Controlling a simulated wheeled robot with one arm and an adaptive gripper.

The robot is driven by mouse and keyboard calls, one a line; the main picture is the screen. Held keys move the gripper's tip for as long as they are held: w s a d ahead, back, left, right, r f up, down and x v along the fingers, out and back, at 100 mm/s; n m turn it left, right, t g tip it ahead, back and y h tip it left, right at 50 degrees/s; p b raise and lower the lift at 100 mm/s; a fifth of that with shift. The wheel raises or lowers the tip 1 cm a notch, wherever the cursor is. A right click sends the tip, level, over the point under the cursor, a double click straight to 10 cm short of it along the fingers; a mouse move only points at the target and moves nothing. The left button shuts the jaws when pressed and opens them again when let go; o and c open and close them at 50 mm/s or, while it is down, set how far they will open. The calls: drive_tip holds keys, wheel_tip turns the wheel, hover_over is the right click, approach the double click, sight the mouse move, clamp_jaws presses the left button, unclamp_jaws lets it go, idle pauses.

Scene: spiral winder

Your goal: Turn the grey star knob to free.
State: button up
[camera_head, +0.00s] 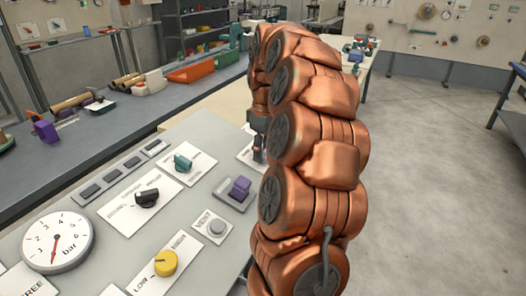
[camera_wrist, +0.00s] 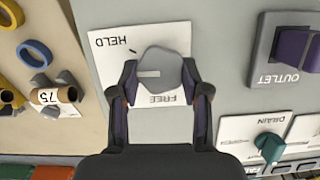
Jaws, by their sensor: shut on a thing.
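The grey star knob (camera_wrist: 163,62) sits on a white plate (camera_wrist: 112,22) in the wrist view. The plate's words HELD and FREE appear upside down, HELD at the upper left and FREE below the knob. A light bar on the knob points left in the picture, at neither word. A short dark line is printed near HELD. My gripper (camera_wrist: 160,80) has a finger on each side of the knob and is shut on it. In the head view my gripper (camera_head: 259,150) is over the panel's far end, and my copper arm hides the knob.
A purple OUTLET switch (camera_wrist: 295,52) and a teal DRAIN knob (camera_wrist: 270,147) are beside the plate. The sloped panel (camera_head: 205,128) also bears a black knob (camera_head: 147,198), a yellow knob (camera_head: 165,263) and a gauge (camera_head: 58,242). Open floor lies to the right.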

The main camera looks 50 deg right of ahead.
drive_tip(key=n, duration=0.2)
drive_tip(key=n+h, duration=0.1)
drive_tip(key=n, duration=0.1)
drive_tip(key=shift+a+n, duration=0.2)
drive_tip(key=shift+n, duration=0.1)
drive_tip(key=n, duration=0.2)
drive_tip(key=n+t+h+p, duration=0.1)
drive_tip(key=n, duration=0.1)
drive_tip(key=shift+s+a+t, duration=0.1)
drive_tip(key=shift+s+t, duration=0.05)
drive_tip(key=shift+t, duration=0.15)
drive_tip(key=n+t, duration=0.1)
drive_tip(key=n, duration=0.4)
drive_tip(key=shift+s+n+p, duration=0.1)
drive_tip(key=shift+n+p, duration=0.2)
drive_tip(key=shift+p, duration=0.1)
drive_tip(key=shift+s+f+n+t, duration=0.1)
drive_tip(key=shift+n+t, duration=0.6)
drive_tip(key=shift+n, duration=1.1)
drive_tip(key=o, duration=1.1)
drive_tip(key=shift+o, duration=0.2)
